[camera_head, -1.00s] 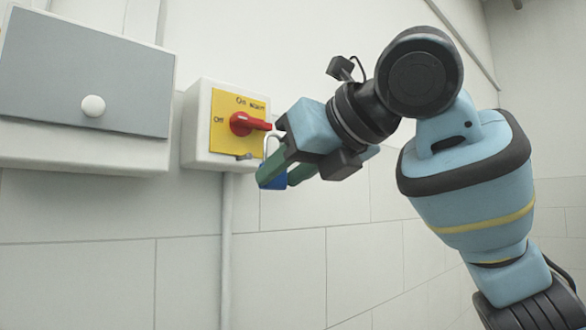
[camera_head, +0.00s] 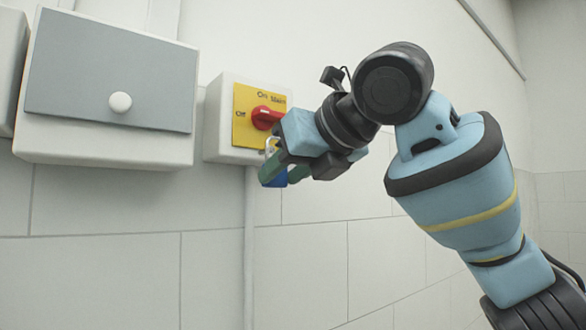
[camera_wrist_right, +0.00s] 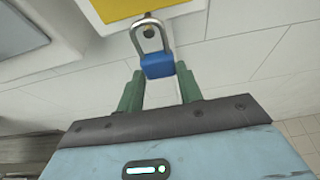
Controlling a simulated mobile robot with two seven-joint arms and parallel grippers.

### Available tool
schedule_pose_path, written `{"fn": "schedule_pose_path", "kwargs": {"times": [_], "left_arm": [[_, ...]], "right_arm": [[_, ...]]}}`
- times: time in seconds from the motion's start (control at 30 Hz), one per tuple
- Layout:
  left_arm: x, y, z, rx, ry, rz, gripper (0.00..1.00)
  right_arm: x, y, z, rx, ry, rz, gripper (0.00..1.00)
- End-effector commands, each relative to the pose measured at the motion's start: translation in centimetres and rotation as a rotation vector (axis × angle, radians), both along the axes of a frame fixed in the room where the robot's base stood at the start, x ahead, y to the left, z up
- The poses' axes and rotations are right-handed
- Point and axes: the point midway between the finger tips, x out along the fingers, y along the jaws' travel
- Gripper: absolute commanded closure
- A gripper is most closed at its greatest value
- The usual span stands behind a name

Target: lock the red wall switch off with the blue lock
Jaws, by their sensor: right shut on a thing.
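The red switch handle (camera_head: 265,117) sits on a yellow plate (camera_head: 243,131) marked Off and On, on a white wall box (camera_head: 216,125). The handle points right, away from Off. My right gripper (camera_head: 275,176) is shut on the blue lock (camera_head: 279,181), just below and in front of the box. In the right wrist view the blue lock (camera_wrist_right: 157,65) is between the green fingertips, and its silver shackle (camera_wrist_right: 148,28) points toward the yellow plate. A small dark stub shows inside the shackle loop; I cannot tell whether the shackle is around it. My left gripper is not in view.
A white cabinet with a grey door (camera_head: 105,68) and a round knob (camera_head: 120,102) hangs left of the switch box. A vertical conduit (camera_head: 249,240) runs down from the box. The wall below is clear.

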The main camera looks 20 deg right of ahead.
Motion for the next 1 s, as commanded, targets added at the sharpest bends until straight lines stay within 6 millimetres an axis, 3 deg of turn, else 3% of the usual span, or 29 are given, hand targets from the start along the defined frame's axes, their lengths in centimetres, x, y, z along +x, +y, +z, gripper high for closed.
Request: {"fn": "schedule_pose_path", "kwargs": {"times": [0.5, 1.0], "left_arm": [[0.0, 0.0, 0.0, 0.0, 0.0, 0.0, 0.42], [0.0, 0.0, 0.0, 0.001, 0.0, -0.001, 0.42]], "right_arm": [[2.1, 0.8, -0.6, 0.0, -0.001, 0.001, 0.93], [2.3, 0.9, -0.7, 0.001, -0.001, 0.001, 0.93]]}}
